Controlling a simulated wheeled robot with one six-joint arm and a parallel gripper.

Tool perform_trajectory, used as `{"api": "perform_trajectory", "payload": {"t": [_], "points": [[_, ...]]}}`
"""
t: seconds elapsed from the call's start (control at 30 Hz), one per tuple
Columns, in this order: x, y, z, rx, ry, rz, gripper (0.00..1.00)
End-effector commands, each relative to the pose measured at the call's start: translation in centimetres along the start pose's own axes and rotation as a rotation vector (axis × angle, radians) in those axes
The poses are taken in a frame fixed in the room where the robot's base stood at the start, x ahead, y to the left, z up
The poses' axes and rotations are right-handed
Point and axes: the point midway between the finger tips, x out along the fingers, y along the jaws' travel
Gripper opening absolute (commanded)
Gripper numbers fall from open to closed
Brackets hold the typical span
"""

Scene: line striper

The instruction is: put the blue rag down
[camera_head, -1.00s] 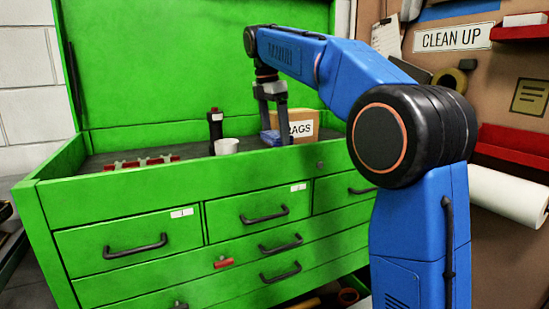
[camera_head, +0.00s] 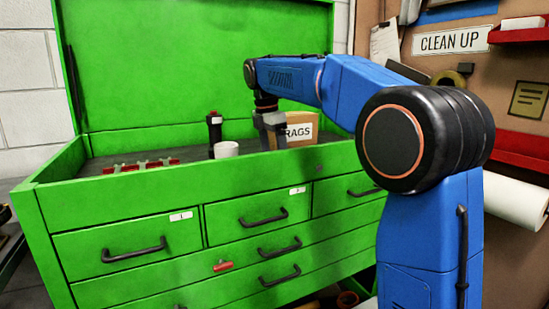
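My gripper (camera_head: 271,146) points down inside the open top tray of the green tool chest (camera_head: 130,218), just left of the cardboard box labelled RAGS (camera_head: 303,128). Its fingertips sit low, close behind the chest's front rim. I cannot make out the blue rag in the current view; the fingers or the rim may hide it. Whether the fingers are open or shut on anything is too small to tell.
A white cup (camera_head: 227,149) and a dark bottle (camera_head: 214,130) stand left of my gripper. A red rack (camera_head: 142,165) lies farther left in the tray. The raised green lid (camera_head: 200,65) stands behind. A CLEAN UP board (camera_head: 450,40) is at right.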

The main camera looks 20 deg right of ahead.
Motion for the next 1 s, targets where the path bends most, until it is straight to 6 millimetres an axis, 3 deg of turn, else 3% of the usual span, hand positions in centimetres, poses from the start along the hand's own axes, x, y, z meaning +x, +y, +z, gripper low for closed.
{"api": "perform_trajectory", "payload": {"t": [0.03, 0.07, 0.1, 0.13, 0.37, 0.53, 1.0], "points": [[0.1, 0.0, 0.0, 0.000, 0.000, -0.001, 0.57], [0.2, 0.0, 0.0, 0.000, 0.000, -0.001, 0.87], [0.1, 0.0, 0.0, 0.000, 0.000, 0.000, 0.97], [0.1, 0.0, 0.0, 0.000, 0.000, -0.001, 1.00], [0.1, 0.0, 0.0, 0.000, 0.000, 0.000, 1.00], [-1.2, 0.1, 0.0, 0.000, 0.000, 0.000, 1.00], [-9.6, 0.1, 0.0, -0.001, 0.000, 0.002, 1.00]]}}
